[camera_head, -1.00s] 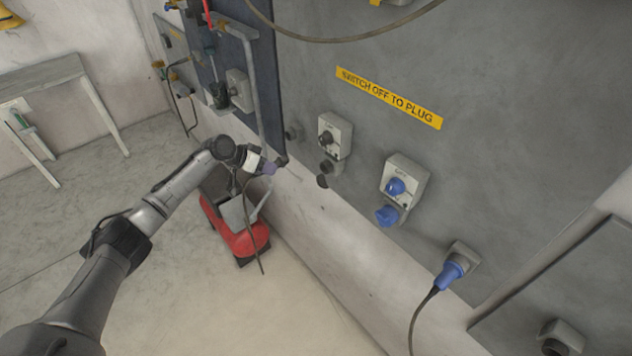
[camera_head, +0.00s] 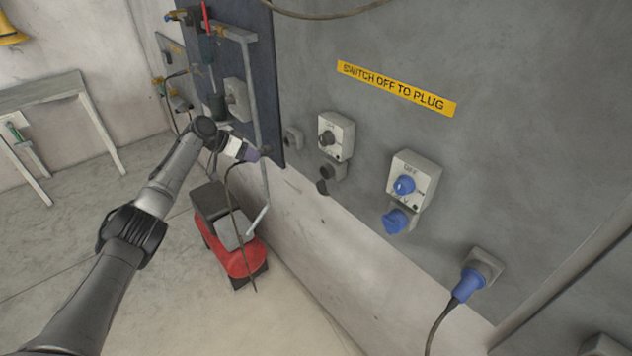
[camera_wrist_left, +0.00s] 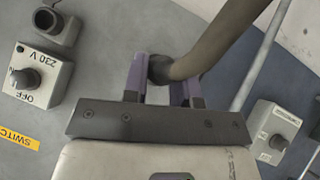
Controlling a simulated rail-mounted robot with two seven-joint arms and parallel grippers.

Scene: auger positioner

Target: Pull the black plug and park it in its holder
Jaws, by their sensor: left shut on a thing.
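My left gripper (camera_head: 248,153) is shut on the black plug (camera_wrist_left: 159,70), which sits between the purple fingers in the left wrist view. Its dark cable (camera_head: 232,208) hangs down from the gripper in the head view. The plug is out of the socket; the fingers mostly hide it in the head view. A black socket (camera_head: 323,187) sits below the grey switch box with a black knob (camera_head: 335,136); it also shows in the left wrist view (camera_wrist_left: 57,27). A small grey wall fitting (camera_head: 292,138) is right of the gripper; I cannot tell if it is the holder.
A dark blue panel (camera_head: 262,80) with a grey pipe is behind the gripper. A red machine (camera_head: 235,262) stands on the floor below.

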